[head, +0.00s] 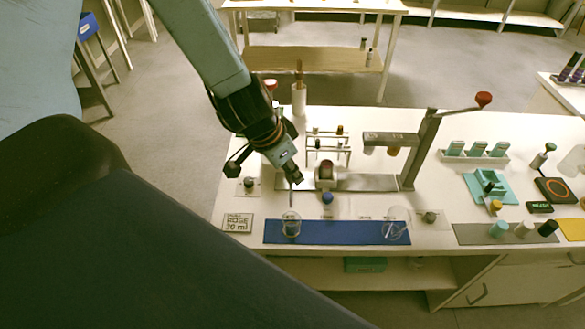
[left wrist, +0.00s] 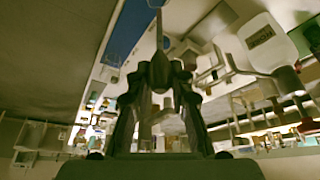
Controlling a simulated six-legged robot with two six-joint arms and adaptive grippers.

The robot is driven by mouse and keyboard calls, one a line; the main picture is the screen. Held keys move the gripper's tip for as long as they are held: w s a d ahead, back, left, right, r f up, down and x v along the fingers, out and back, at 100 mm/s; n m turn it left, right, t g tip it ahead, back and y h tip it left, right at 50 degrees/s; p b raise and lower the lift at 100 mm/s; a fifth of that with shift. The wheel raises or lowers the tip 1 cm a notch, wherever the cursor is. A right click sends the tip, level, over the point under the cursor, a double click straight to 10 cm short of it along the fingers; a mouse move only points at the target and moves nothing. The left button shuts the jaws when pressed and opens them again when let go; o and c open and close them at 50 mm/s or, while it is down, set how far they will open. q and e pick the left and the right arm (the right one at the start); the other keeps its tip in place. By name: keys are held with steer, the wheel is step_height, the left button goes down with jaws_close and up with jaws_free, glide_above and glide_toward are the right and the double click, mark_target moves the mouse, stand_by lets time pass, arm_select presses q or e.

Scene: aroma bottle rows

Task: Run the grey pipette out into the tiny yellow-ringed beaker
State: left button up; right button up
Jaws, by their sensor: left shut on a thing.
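My left gripper (head: 293,177) points down over the bench and is shut on the grey pipette (head: 291,195). The pipette hangs upright, its thin stem just above or inside the mouth of a small glass beaker (head: 291,228); I cannot tell which. This beaker stands at the left end of the blue mat (head: 340,234). Its ring colour is too faint to tell. In the left wrist view the pipette (left wrist: 159,32) sticks out between the fingers (left wrist: 162,85). A second glass vessel (head: 397,228) stands at the mat's right end. My right gripper is not in view.
A blue-topped bottle (head: 327,200) stands just behind the mat. A sign reading "ROSE 30 ml" (head: 238,223) lies to the left. A small rack (head: 327,142) and a press with a red-knobbed lever (head: 430,130) stand behind. The mat's middle is clear.

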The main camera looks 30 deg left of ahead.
mark_target(289, 180)
arm_select(q)
steer(key=shift+s+d, duration=0.1)
stand_by(0.3)
steer(key=shift+f, duration=0.15)
steer(key=shift+f+b, duration=1.1)
steer(key=shift+f, duration=0.15)
steer(key=shift+f+b, duration=0.5)
steer(key=shift+f, duration=0.15)
jaws_close()
stand_by(0.7)
